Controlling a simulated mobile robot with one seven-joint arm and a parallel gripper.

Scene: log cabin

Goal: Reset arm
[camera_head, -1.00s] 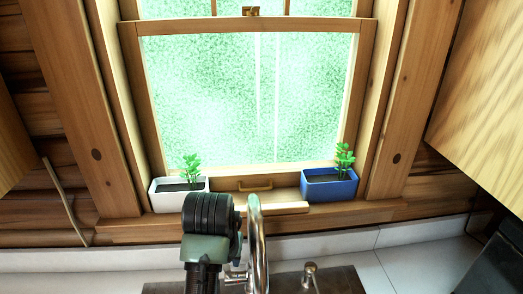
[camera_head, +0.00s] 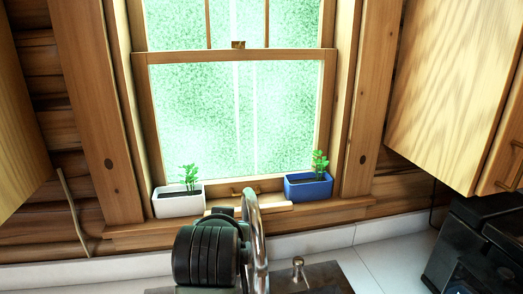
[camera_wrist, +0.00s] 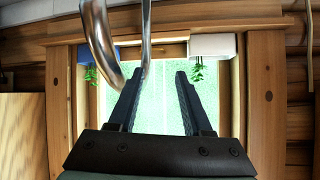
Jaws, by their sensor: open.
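My gripper (camera_wrist: 158,98) shows in the wrist view with its two dark fingers apart and nothing between them. The wrist picture is upside down, with the window beyond the fingers. A curved metal faucet (camera_wrist: 100,40) is close to the left finger in that view; I cannot tell whether they touch. In the head view my black arm link is at the bottom centre, just left of the faucet (camera_head: 257,235). The gripper's fingers are hidden in the head view.
A white planter (camera_head: 178,206) and a blue planter (camera_head: 308,191) stand on the windowsill (camera_head: 150,236) below the window (camera_head: 235,120). A wooden cabinet (camera_head: 455,90) hangs at right. A black appliance (camera_head: 470,255) stands on the counter (camera_head: 385,258).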

